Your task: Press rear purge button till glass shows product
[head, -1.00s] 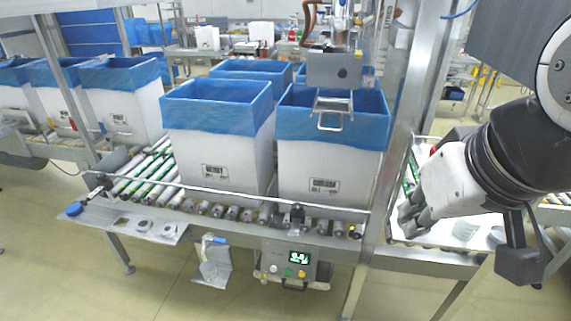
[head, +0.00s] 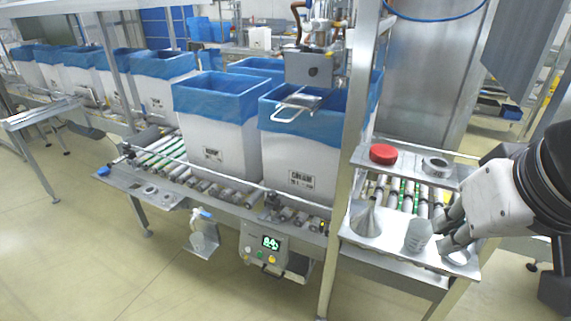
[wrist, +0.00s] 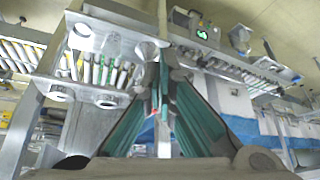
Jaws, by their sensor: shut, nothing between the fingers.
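The filler head (head: 310,68) stands over the lined boxes in the head view. A small orange spot shows on its grey front; its rear is hidden, and I cannot make out a rear purge button or a sight glass. A control box (head: 264,246) with a lit green display and coloured buttons hangs below the conveyor; it also shows at the top of the wrist view (wrist: 194,27). My gripper (head: 445,238) is at the right, shut and empty, near the side table's front edge. Its fingers (wrist: 163,62) meet in the wrist view.
Open floor lies in front.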

